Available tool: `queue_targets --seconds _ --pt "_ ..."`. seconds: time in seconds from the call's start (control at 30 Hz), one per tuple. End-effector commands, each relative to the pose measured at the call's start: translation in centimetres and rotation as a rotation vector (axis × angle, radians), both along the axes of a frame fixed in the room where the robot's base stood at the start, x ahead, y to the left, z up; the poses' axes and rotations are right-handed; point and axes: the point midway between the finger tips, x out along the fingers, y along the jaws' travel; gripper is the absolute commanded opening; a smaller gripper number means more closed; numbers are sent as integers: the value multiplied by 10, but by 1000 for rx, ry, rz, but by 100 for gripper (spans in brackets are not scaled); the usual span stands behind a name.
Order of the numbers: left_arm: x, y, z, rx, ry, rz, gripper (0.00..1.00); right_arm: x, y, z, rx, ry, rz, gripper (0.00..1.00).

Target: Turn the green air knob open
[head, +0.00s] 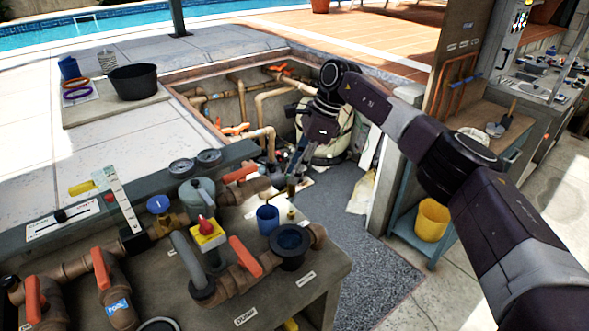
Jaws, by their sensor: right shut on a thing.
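My right gripper (293,175) reaches down from the upper right and is shut at the back edge of the valve bench. A small olive-green and brass piece (291,187) shows at its fingertips; it seems to be the green air knob, mostly hidden by the fingers. How far the knob is turned cannot be told. My left gripper is not in view.
Brown pipes with orange-handled valves (246,256), a yellow box with a red knob (208,234), a blue cup (267,219) and a dark round fitting (290,241) crowd the bench. A pit with a cream tank (325,150) lies behind. A yellow bucket (432,219) stands at right.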

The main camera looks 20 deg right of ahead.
Motion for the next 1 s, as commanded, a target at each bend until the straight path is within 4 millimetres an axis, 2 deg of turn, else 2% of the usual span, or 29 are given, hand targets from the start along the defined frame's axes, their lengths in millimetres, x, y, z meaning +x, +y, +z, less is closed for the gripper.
queue_targets --seconds 0.47,0.5,0.63,1.0 --pt "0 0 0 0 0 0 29 0 -1 0 -2 0 12 0" --pt "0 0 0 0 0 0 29 0 -1 0 -2 0 12 23" --pt "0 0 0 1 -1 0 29 0 -1 0 -2 0 12 37" --pt "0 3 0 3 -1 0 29 1 -3 6 -1 -2 11 38"
